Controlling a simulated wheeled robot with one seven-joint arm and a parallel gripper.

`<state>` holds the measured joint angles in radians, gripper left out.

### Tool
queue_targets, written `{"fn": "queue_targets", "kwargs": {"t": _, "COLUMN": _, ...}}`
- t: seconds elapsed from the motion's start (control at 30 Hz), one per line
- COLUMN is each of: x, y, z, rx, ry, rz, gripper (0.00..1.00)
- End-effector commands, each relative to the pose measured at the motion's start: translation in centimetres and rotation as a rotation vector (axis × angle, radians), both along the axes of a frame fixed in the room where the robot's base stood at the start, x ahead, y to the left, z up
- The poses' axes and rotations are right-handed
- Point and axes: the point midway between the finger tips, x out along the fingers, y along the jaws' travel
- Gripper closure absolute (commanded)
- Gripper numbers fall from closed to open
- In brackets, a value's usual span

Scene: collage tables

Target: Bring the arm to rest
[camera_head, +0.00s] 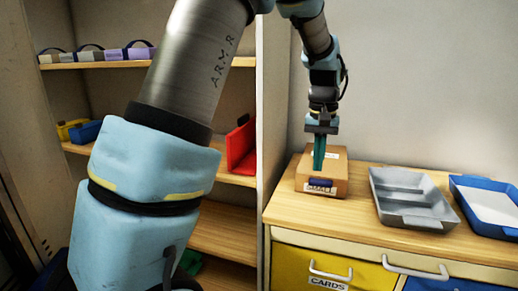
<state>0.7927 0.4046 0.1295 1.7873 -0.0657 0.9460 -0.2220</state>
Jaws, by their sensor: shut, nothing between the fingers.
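My gripper (319,153) points straight down at the end of my arm, in front of or just above a small cardboard box (336,178) on the wooden cabinet top (290,212). Its teal fingers are together and hold nothing. I cannot tell whether the fingertips touch the box. The box has a white label and a dark blue patch on its front. My arm runs from the lower left up and over to the gripper, and its top bend is cut off by the picture's edge.
Right of the box stand a grey tray (402,218) and a blue tray (464,207). Below are a yellow drawer (290,268) labelled CARDS and a blue drawer (425,286). A shelf unit at left holds a red item (241,146) and several small containers. A tall panel (271,100) separates it from the cabinet.

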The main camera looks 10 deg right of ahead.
Motion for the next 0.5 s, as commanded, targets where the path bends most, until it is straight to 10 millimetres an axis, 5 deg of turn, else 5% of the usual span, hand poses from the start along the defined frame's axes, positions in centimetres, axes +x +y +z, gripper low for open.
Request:
{"fn": "queue_targets", "kwargs": {"t": 0.17, "x": 0.4, "y": 10.0, "z": -1.3, "rx": -0.021, "ry": -0.023, "rz": 0.107, "gripper": 1.00}}
{"fn": "queue_targets", "kwargs": {"t": 0.3, "x": -1.8, "y": 18.5, "z": -2.9, "rx": -0.036, "ry": -0.060, "rz": 0.194, "gripper": 1.00}}
{"fn": "queue_targets", "kwargs": {"t": 0.5, "x": -6.5, "y": 26.4, "z": -4.8, "rx": -0.037, "ry": -0.107, "rz": 0.280, "gripper": 1.00}}
